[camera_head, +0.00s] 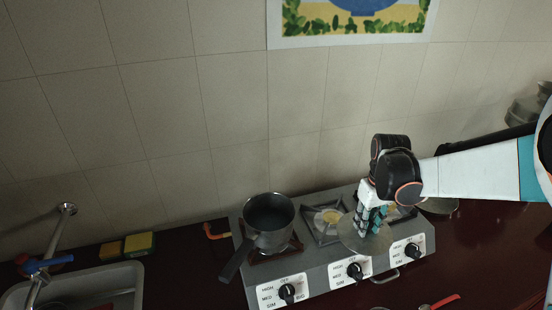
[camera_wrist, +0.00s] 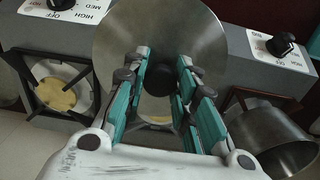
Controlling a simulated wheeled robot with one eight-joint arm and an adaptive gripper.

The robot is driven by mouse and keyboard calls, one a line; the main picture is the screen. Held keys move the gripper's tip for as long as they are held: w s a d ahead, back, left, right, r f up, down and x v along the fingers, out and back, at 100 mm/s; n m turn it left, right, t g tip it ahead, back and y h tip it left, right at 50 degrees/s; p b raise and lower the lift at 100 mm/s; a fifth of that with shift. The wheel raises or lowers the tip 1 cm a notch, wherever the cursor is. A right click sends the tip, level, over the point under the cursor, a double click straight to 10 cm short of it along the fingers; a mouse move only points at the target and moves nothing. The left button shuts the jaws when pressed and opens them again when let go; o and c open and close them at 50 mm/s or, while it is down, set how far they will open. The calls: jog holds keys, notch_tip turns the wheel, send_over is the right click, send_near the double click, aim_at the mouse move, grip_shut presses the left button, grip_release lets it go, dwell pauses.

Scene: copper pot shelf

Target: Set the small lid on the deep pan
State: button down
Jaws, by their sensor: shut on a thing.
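The deep pan (camera_head: 268,213) is a dark pot with a long handle, standing upright on the left burner of the stove. Its open top shows no lid. In the wrist view its metal side (camera_wrist: 275,135) shows at the right edge. The small lid (camera_head: 358,240) is a round grey metal disc. My gripper (camera_head: 371,223) is shut on the lid's knob from above, over the middle to right part of the stove, right of the pan. In the wrist view the lid (camera_wrist: 160,28) spreads beyond my fingers (camera_wrist: 172,88), with the dark knob between them.
The stove (camera_head: 322,270) has front knobs and a bare middle burner (camera_head: 328,222). Sponges (camera_head: 138,243) and a sink (camera_head: 75,288) are at left. A red-handled utensil (camera_head: 444,301) lies in front at right. Another metal vessel (camera_head: 440,206) stands behind my arm. A tiled wall rises behind.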

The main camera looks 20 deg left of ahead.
jog(key=s+a+r+n+p, duration=0.2)
jog(key=a+r+n+p, duration=0.1)
jog(key=a, duration=0.6)
jog(key=s+a+r+n+p, duration=0.1)
jog(key=a+r+n+p, duration=0.3)
jog(key=a, duration=0.5)
jog(key=s+a+r+n+p, duration=0.2)
jog(key=a+r+p, duration=0.3)
jog(key=a, duration=0.4)
jog(key=shift+s+a+r+n+p, duration=0.25)
jog(key=shift+s+n+p, duration=0.1)
jog(key=shift+n+p, duration=0.3)
jog(key=shift+f+b, duration=0.25)
jog(key=shift+b, duration=0.3)
jog(key=shift+f+b, duration=1.6)
jog(key=shift+f, duration=0.35)
jog(key=shift+b, duration=0.65)
jog(key=shift+f, duration=0.2)
jog(key=shift+f+b, duration=0.35)
jog(key=shift+b, duration=0.1)
jog(key=shift+f+b, duration=1.3)
jog(key=shift+f, duration=0.1)
